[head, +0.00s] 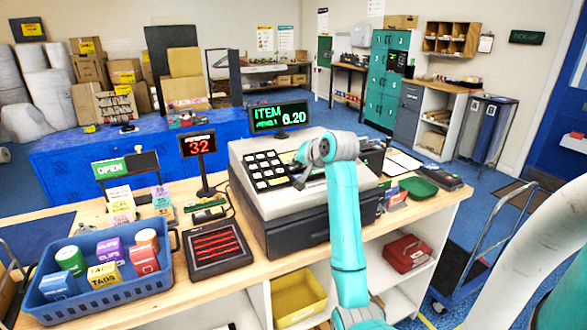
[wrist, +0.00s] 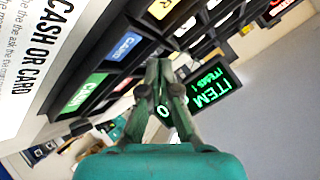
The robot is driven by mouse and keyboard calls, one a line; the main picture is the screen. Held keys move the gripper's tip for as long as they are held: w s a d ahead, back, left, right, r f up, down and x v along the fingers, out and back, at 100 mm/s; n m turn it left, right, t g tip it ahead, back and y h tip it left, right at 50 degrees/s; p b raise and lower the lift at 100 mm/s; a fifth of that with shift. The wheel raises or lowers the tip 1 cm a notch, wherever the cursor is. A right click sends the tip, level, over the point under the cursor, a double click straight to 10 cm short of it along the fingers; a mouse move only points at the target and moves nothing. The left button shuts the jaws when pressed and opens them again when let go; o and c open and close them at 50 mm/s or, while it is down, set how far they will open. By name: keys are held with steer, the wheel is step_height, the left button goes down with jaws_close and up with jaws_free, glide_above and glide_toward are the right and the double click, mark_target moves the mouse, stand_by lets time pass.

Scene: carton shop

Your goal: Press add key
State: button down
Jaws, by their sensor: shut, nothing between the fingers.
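The cash register (head: 300,205) stands on the counter, with white keys on its dark keypad (head: 265,170). In the wrist view a green key (wrist: 86,93), a blue key (wrist: 126,46) and a pale yellow-edged key (wrist: 162,8) show close up. I cannot read which key is the add key. My gripper (head: 297,181) is shut and empty at the right side of the keypad. Its fingertips also show in the wrist view (wrist: 160,66), in front of the key panel and hiding part of it. Contact with a key cannot be told.
The register's display (head: 280,116) reads ITEM and 6.20. A red "32" sign (head: 198,145) stands left of the register. A blue basket (head: 95,300) of small boxes and a dark red-striped pad (head: 215,248) lie left. A green tray (head: 418,187) lies right.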

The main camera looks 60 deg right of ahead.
steer(key=shift+s+r, duration=0.1)
steer(key=shift+r, duration=0.5)
steer(key=shift+s+a+r, duration=0.1)
steer(key=shift+s+r, duration=0.05)
steer(key=shift+r, duration=0.7)
steer(key=shift+s+a+r, duration=0.15)
steer(key=shift+s+r, duration=0.05)
steer(key=shift+r, duration=0.6)
steer(key=shift+s+a+r, duration=0.1)
steer(key=shift+s+r, duration=0.05)
steer(key=shift+r, duration=0.7)
